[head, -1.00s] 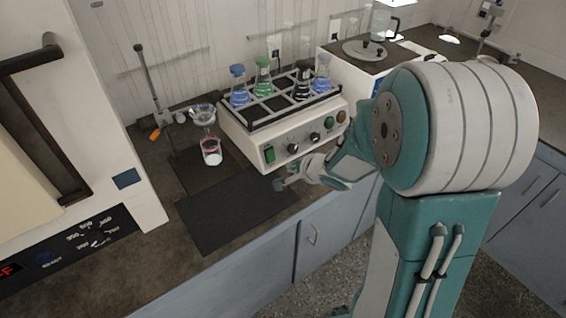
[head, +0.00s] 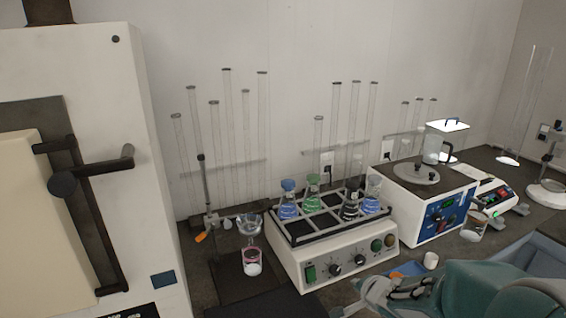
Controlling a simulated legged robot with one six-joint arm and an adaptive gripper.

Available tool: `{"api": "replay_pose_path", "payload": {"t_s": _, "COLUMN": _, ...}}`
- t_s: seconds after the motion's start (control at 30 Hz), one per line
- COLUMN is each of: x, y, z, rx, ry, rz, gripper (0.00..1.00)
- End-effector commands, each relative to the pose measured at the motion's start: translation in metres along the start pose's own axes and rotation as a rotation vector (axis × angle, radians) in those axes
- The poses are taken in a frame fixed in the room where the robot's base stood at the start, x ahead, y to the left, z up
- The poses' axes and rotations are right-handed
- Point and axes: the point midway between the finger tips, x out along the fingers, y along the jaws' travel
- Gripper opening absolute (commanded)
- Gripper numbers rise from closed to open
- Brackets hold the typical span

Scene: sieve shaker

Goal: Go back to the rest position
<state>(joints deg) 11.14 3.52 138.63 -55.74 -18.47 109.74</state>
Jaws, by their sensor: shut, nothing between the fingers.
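My gripper (head: 350,308) is at the bottom edge of the head view, in front of the sieve shaker's control panel. It is shut and holds nothing. Part of it is cut off by the frame. My teal and grey arm fills the lower right corner. The white shaker (head: 334,262) stands on the bench with a black rack on top. The rack holds several stoppered flasks, among them blue ones (head: 289,206) and a green one (head: 312,190).
Left of the shaker, a clear vessel with pink liquid (head: 252,256) stands on a dark mat. A large white oven (head: 95,75) is at far left. A blue-panelled device (head: 440,215) and a balance (head: 492,200) stand at right. Glass tubes line the wall.

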Motion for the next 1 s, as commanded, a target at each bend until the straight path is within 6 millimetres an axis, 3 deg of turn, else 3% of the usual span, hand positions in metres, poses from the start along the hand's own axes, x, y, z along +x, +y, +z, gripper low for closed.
{"api": "replay_pose_path", "payload": {"t_s": 0.17, "x": -0.049, "y": -0.015, "z": -0.018, "rx": -0.237, "ry": 0.149, "rz": 0.101, "gripper": 0.00}}
{"api": "replay_pose_path", "payload": {"t_s": 0.37, "x": -0.105, "y": -0.013, "z": -0.019, "rx": -0.460, "ry": 0.184, "rz": 0.248, "gripper": 0.00}}
{"api": "replay_pose_path", "payload": {"t_s": 0.57, "x": -0.160, "y": -0.004, "z": 0.004, "rx": -0.669, "ry": 0.082, "rz": 0.356, "gripper": 0.00}}
{"api": "replay_pose_path", "payload": {"t_s": 0.7, "x": -0.196, "y": 0.004, "z": 0.034, "rx": -0.825, "ry": -0.052, "rz": 0.374, "gripper": 0.00}}
{"api": "replay_pose_path", "payload": {"t_s": 0.83, "x": -0.222, "y": 0.010, "z": 0.062, "rx": -0.960, "ry": -0.179, "rz": 0.348, "gripper": 0.00}}
{"api": "replay_pose_path", "payload": {"t_s": 1.0, "x": -0.237, "y": 0.015, "z": 0.081, "rx": -1.052, "ry": -0.269, "rz": 0.313, "gripper": 0.00}}
